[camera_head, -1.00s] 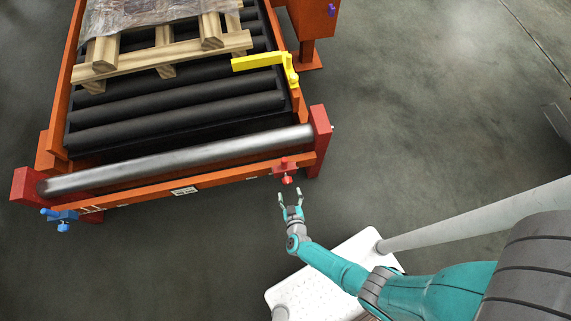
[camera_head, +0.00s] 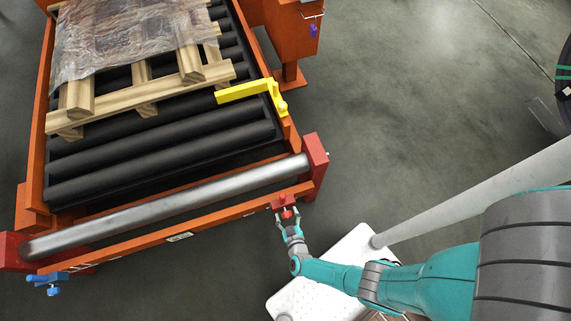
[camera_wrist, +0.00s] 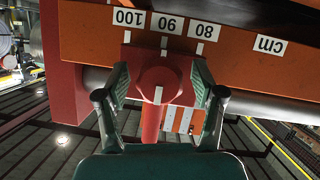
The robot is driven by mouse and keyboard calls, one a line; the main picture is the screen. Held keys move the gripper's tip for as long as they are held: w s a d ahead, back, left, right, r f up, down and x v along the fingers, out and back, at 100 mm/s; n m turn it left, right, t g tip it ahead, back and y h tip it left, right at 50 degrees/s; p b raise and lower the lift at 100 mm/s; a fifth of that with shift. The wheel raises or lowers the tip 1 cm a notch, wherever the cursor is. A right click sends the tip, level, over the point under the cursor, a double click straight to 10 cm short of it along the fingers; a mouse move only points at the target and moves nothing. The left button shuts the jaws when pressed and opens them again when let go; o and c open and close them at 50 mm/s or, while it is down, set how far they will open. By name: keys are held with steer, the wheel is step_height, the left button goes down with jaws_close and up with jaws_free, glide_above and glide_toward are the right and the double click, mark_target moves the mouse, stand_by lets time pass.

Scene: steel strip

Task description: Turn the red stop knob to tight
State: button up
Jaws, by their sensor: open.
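The red stop knob (camera_wrist: 158,85) is in the middle of the wrist view, a round red hub with a white mark and a red lever pointing down in the picture. It sits on the red stop block on the orange rail. In the head view the red knob (camera_head: 286,213) is at the front rail near its right end. My gripper (camera_wrist: 159,86) is open, with one finger on each side of the knob; I cannot tell whether the fingers touch it. In the head view my gripper (camera_head: 288,215) is right at the knob.
The orange rail (camera_head: 160,244) carries a scale; labels 100, 90 and 80 (camera_wrist: 203,31) show upside down. A steel roller (camera_head: 170,205) lies behind it. A blue stop (camera_head: 48,281) is at the far left end. A yellow arm (camera_head: 245,91) and a wooden pallet (camera_head: 150,92) are farther back.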

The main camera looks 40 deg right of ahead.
steer(key=c, duration=1.1)
steer(key=shift+c, duration=0.2)
steer(key=shift+y, duration=0.3)
steer(key=m+t+y, duration=0.1)
steer(key=m+y, duration=0.1)
steer(key=m, duration=0.2)
steer(key=shift+d, duration=0.1)
steer(key=m+t+y, duration=0.1)
steer(key=m+y, duration=0.1)
steer(key=m, duration=0.2)
steer(key=shift+y, duration=0.3)
steer(key=shift+m+t, duration=0.3)
steer(key=shift+m, duration=0.1)
steer(key=o, duration=1.1)
